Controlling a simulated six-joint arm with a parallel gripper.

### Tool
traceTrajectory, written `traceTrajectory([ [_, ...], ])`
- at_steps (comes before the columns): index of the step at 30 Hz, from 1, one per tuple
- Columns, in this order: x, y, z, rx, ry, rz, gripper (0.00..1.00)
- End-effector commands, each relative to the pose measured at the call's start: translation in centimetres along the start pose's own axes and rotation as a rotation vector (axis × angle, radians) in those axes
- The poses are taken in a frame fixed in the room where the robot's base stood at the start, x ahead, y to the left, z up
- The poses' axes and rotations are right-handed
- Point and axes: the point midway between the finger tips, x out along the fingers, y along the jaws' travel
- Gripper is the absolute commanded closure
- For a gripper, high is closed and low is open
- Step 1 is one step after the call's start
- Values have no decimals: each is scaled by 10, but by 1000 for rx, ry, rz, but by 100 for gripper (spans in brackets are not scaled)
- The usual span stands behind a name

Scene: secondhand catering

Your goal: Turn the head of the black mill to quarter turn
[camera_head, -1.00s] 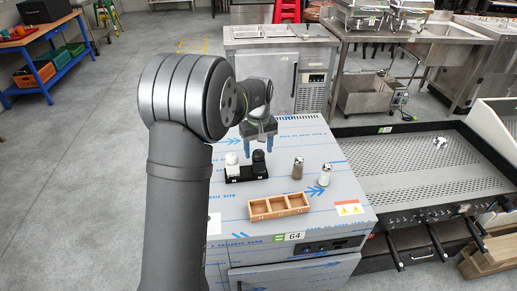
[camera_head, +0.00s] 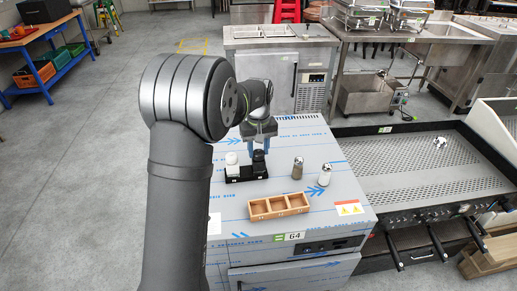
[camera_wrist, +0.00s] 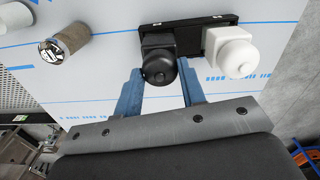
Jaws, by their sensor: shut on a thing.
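The black mill (camera_wrist: 159,66) stands upright in a black holder (camera_wrist: 187,24) beside a white mill (camera_wrist: 235,55). In the head view the black mill (camera_head: 259,160) is at the right of the holder and the white mill (camera_head: 232,159) at its left. My gripper (camera_head: 259,149) is over the black mill, pointing down. In the wrist view its two blue fingers (camera_wrist: 159,84) stand on either side of the black mill's head and are shut on it. The exact contact faces are hidden.
A wooden three-compartment box (camera_head: 279,206) is in front of the holder on the steel cabinet top (camera_head: 225,208). A large griddle (camera_head: 420,160) is further right.

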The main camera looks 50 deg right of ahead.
Motion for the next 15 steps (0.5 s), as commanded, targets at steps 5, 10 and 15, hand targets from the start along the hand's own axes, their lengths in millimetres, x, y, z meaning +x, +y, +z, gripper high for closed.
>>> traceTrajectory([
  [5,0,0,0,-1,1,0,48],
  [10,0,0,0,-1,1,0,41],
  [15,-2,0,0,-1,1,1,41],
])
